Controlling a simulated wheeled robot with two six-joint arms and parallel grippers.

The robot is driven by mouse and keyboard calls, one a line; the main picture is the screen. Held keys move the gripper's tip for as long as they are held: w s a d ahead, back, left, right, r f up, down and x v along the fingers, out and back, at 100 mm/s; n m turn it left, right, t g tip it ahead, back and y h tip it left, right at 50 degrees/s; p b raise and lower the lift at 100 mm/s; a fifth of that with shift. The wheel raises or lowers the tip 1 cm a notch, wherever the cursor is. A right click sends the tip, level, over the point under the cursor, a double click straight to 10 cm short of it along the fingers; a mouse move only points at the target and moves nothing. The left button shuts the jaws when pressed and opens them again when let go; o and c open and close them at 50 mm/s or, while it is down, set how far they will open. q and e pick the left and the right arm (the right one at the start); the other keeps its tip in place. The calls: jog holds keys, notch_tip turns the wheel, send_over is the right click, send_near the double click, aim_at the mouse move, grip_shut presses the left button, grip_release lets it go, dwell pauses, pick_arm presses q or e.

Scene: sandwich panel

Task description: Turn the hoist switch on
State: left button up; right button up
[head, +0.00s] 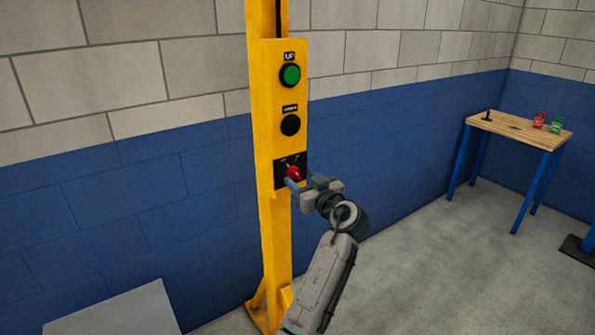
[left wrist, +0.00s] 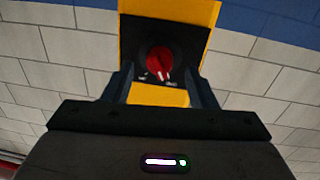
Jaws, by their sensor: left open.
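The hoist switch (head: 294,173) is a red rotary knob on a black plate low on a yellow control box (head: 266,110). It also shows in the left wrist view (left wrist: 159,62), with a white pointer mark and small labels too blurred to read. My left gripper (head: 297,184) is at the knob's height, just in front of the plate. In the left wrist view its two fingers (left wrist: 160,88) are open, one on each side of the knob, with visible gaps. I cannot tell whether a finger touches it. My right gripper is not in view.
Above the switch are a green UP button (head: 290,75) and a black button (head: 290,125). The box is on a yellow post. A wooden table (head: 520,130) with small red and green items stands at the right. A grey surface (head: 115,312) is at the lower left.

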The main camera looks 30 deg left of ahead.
pick_arm(q)
jog(key=shift+p+x, duration=0.3)
jog(key=shift+x, duration=1.05)
jog(key=c, duration=1)
